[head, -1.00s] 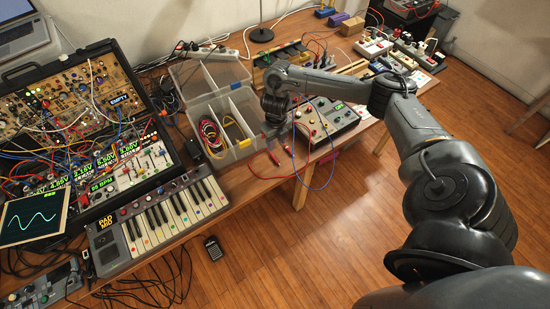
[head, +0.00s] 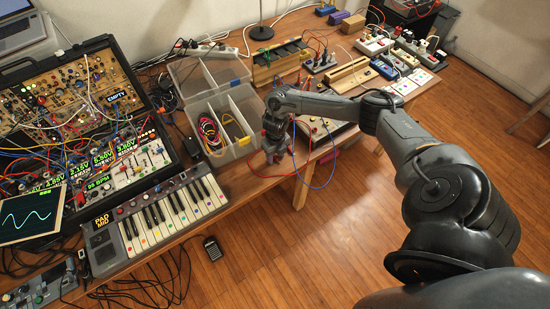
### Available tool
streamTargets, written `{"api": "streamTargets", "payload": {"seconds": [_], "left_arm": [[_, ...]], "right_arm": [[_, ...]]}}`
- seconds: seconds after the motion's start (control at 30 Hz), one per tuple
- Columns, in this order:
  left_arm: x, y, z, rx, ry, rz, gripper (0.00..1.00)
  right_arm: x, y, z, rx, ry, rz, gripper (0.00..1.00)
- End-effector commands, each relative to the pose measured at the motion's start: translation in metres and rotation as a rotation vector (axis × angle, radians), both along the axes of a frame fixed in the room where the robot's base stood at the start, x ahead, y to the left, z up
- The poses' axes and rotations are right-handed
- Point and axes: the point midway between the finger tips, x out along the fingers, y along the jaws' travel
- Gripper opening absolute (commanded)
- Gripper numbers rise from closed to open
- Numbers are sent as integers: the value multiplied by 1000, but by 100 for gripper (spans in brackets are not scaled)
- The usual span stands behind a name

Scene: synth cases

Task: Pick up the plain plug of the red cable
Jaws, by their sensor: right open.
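My right gripper (head: 273,157) points down at the table's front edge, just right of the clear organizer box. Its jaws are open. The red cable (head: 268,177) loops over the table edge right below the gripper, and one stretch runs up beside the blue cable (head: 309,182). The cable's end on the table is mostly hidden by the gripper, so I cannot make out the plain plug or whether the fingers are around it. The box with knobs (head: 315,127) is partly hidden behind my right forearm. My left gripper is out of view.
The clear organizer box (head: 231,153) holding coiled cables stands close left of the gripper. A keyboard (head: 168,214) and a synth case (head: 75,95) fill the left. A wooden rail (head: 362,75) and power strips (head: 375,47) stand farther back. Open floor lies in front.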

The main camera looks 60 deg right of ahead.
Motion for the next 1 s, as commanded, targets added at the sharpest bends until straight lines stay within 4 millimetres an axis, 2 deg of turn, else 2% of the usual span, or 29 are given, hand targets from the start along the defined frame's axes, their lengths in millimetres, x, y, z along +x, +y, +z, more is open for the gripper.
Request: {"api": "streamTargets", "payload": {"seconds": [0.23,0.5,0.53,1.0], "left_arm": [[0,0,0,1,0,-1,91],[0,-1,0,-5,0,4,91],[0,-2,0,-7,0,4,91],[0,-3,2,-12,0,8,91]], "right_arm": [[0,0,-1,0,0,0,44],[0,0,-1,0,0,0,3],[0,0,-1,0,0,0,0],[0,0,5,0,-1,0,0]]}}
